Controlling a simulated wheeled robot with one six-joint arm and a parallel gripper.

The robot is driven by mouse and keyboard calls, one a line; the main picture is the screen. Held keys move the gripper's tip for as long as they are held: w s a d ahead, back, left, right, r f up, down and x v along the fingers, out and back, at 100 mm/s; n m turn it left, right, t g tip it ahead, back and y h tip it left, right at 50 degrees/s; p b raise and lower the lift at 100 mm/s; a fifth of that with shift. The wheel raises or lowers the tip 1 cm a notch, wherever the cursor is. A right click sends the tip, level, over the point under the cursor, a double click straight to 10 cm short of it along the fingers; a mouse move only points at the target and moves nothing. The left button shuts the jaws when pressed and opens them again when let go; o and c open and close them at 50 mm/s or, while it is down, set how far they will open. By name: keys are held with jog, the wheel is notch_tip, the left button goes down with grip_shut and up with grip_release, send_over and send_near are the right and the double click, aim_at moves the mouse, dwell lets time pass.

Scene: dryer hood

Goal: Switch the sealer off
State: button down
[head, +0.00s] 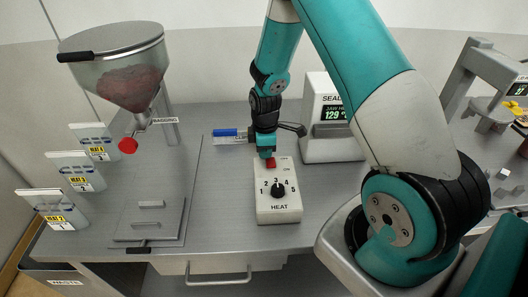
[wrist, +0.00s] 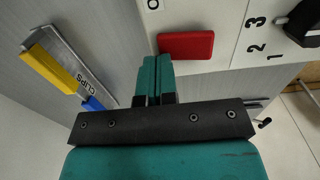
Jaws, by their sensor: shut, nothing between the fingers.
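The white heat control box (head: 279,211) stands on the bench, with a black dial (head: 279,190) ringed by numbers 1 to 5. A red switch (head: 271,163) is at its far end; it also shows in the wrist view (wrist: 187,46), beside a mark like "O". My gripper (head: 267,152) is shut and empty, pointing down at the switch. In the wrist view its teal fingertips (wrist: 157,61) are at the switch's left edge; I cannot tell whether they touch. The sealer display (head: 336,114) reads 129 °, partly behind my arm.
A hopper (head: 132,80) with a red knob (head: 128,146) stands left. A clips holder (wrist: 62,68) is close to my gripper; its blue clip (head: 226,132) shows in the head view. A drawer handle (head: 218,281) juts from the bench front.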

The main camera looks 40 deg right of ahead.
jog(key=shift+r+p, duration=0.65)
jog(key=shift+r, duration=0.15)
jog(key=shift+r, duration=0.15)
jog(key=r+p, duration=0.2)
jog(key=r, duration=0.1)
jog(key=r+p, duration=0.1)
jog(key=shift+w+d+r+p, duration=0.2)
jog(key=shift+w+p, duration=0.1)
jog(key=shift+w, duration=0.05)
notch_tip(320, 180, up, 9)
jog(key=w+b, duration=0.1)
jog(key=b, duration=0.3)
jog(key=shift+w+d, duration=0.15)
jog(key=shift+d, duration=0.3)
